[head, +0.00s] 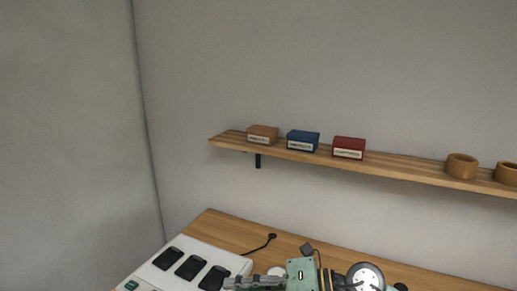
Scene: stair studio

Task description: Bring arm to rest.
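My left gripper is not in view.
A wooden table (222,224) holds a white tray (205,249) with several black items. A black cable (260,245) lies behind it. A wall shelf (400,168) above carries an orange box (262,134), blue box (303,140), red box (348,147) and two wooden bowls (461,166).

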